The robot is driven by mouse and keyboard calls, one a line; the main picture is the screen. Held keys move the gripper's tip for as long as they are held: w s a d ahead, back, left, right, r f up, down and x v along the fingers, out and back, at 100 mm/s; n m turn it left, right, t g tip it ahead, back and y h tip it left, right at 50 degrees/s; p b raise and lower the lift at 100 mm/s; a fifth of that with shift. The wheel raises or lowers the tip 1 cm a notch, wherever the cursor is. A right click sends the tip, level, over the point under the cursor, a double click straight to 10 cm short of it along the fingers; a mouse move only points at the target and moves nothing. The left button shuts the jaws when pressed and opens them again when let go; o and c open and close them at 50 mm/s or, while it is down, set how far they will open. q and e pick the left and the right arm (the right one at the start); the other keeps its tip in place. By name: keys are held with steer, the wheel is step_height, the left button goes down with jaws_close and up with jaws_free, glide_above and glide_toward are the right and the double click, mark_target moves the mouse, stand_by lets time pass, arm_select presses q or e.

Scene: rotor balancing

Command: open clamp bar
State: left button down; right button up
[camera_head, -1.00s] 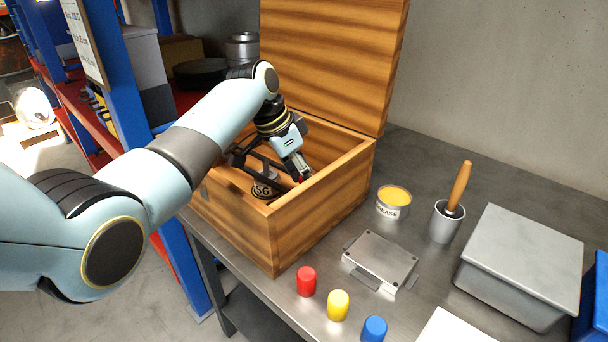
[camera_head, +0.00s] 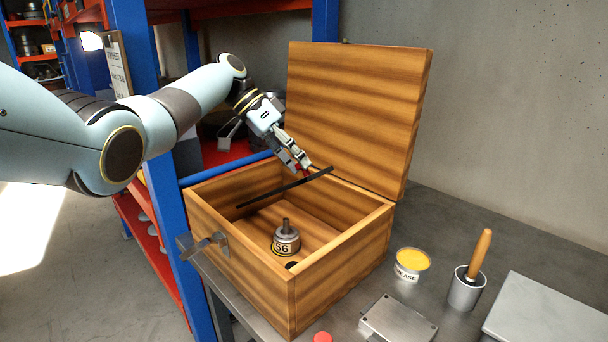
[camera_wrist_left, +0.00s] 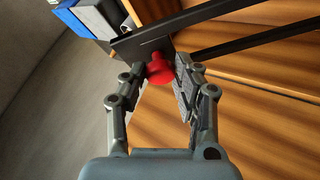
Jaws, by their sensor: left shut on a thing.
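The clamp bar (camera_head: 262,197) is a thin black bar with a red knob (camera_wrist_left: 160,68). It slants across the open wooden box (camera_head: 341,253), its right end higher, near the rim by the lid. My left gripper (camera_head: 299,166) is shut on the red knob near the bar's right end. In the left wrist view, my left gripper (camera_wrist_left: 163,78) has a finger on each side of the knob, with the dark bar (camera_wrist_left: 150,42) just beyond. A metal part labelled 56 (camera_head: 286,239) with an upright stem stands on the box floor, clear of the bar. My right gripper is not in view.
The box lid (camera_head: 360,115) stands open at the back. A metal latch (camera_head: 203,244) sticks out from the box's left side. A grease tin (camera_head: 412,264), a wooden-handled tool in a cup (camera_head: 467,287) and a metal plate (camera_head: 398,319) lie to the right. Shelving is at left.

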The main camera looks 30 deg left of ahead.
arm_select(q)
steer(key=shift+w+a+r, duration=0.1)
steer(key=shift+a+r, duration=0.05)
steer(key=shift+a, duration=0.1)
steer(key=c, duration=1)
jaws_free()
steer(key=v, duration=1.2)
steer(key=shift+a, duration=0.1)
